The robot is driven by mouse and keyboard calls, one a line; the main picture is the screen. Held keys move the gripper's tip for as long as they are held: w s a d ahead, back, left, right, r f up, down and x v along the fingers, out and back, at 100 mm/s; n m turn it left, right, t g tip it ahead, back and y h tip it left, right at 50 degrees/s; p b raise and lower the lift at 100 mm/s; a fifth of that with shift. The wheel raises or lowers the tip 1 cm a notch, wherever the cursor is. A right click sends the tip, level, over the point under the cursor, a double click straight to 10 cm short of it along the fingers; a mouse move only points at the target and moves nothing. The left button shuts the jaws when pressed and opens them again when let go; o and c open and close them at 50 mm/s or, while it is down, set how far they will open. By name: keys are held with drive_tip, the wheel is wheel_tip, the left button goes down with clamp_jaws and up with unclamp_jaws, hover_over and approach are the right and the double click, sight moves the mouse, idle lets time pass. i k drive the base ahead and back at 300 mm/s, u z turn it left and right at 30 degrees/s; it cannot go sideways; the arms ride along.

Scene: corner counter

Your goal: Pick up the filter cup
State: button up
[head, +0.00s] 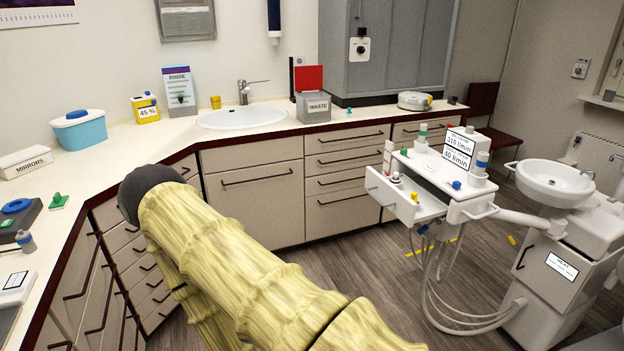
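A small yellow cup (215,102) stands upright on the counter, just behind the left part of the sink (242,117). It is the only loose cup I can make out, but I cannot tell for sure that it is the filter cup. My arm, in a pale yellow cover with a dark rounded joint, rises from the bottom across the front of the cabinets. My gripper does not show in this view, so I cannot see whether it holds anything.
The corner counter (130,141) holds a yellow container (146,108), a disposal sign (179,92), a waste box (313,107), a blue tub (79,130) and a mirrors box (25,162). A dental cart (440,170) with an open drawer stands right. The counter's corner has bare room.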

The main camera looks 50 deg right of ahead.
sight(395, 179)
drive_tip(key=u, duration=1)
drive_tip(key=k, duration=1.8)
drive_tip(key=z, duration=2.2)
drive_tip(key=i, duration=0.15)
drive_tip(key=u, duration=0.2)
